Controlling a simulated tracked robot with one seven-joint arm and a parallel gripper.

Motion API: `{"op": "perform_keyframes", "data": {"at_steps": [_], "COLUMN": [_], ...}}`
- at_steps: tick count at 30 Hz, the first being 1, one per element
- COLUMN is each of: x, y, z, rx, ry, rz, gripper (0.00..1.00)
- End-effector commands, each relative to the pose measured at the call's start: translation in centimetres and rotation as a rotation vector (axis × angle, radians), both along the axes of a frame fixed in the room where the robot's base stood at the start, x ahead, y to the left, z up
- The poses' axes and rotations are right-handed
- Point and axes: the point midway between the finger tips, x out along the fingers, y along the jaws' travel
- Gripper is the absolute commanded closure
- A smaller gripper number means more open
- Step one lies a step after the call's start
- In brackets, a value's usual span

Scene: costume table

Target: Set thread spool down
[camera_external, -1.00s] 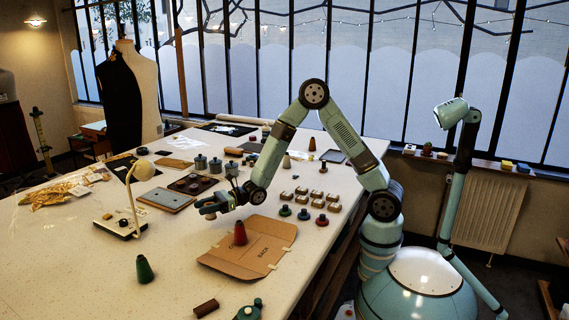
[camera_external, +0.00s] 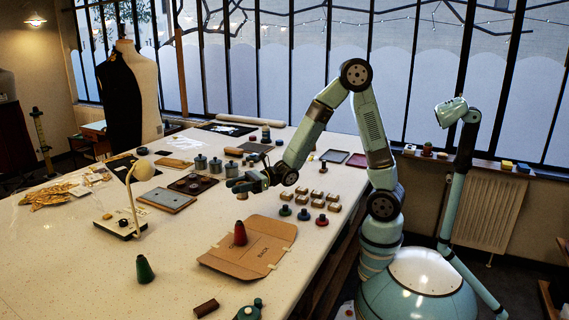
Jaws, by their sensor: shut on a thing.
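My gripper (camera_external: 238,185) is at the end of my bent arm, low over the middle of the table, left of the rows of small pale blocks. A red cone (camera_external: 240,234) stands on the brown cardboard piece (camera_external: 256,262) in front of the gripper, and a green cone (camera_external: 144,270) stands further front left.
Several pale blocks (camera_external: 318,194) and small coloured spools (camera_external: 285,211) stand to the right. A dark tray (camera_external: 193,184) and a grey-blue plate (camera_external: 167,200) lie to the left. A white lamp (camera_external: 134,205) stands further left. Bare table lies between the plate and the cardboard.

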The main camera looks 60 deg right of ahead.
Motion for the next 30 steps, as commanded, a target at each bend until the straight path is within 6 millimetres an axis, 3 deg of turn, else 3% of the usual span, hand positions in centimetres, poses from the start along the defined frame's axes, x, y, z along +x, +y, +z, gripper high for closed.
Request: {"op": "perform_keyframes", "data": {"at_steps": [5,9,15,21,30], "x": [3.1,6.9,10.9,12.5,12.6], "y": [-2.4,-5.6,-9.9,-11.9,-12.0], "z": [-0.8,-2.1,-3.8,-5.0,-8.5], "rx": [0.01,0.016,0.006,-0.002,-0.004], "ry": [0.002,0.002,0.001,0.001,0.002], "rz": [-0.108,-0.249,-0.415,-0.489,-0.495], "gripper": [0.85,0.85,0.85,0.85,0.85]}}
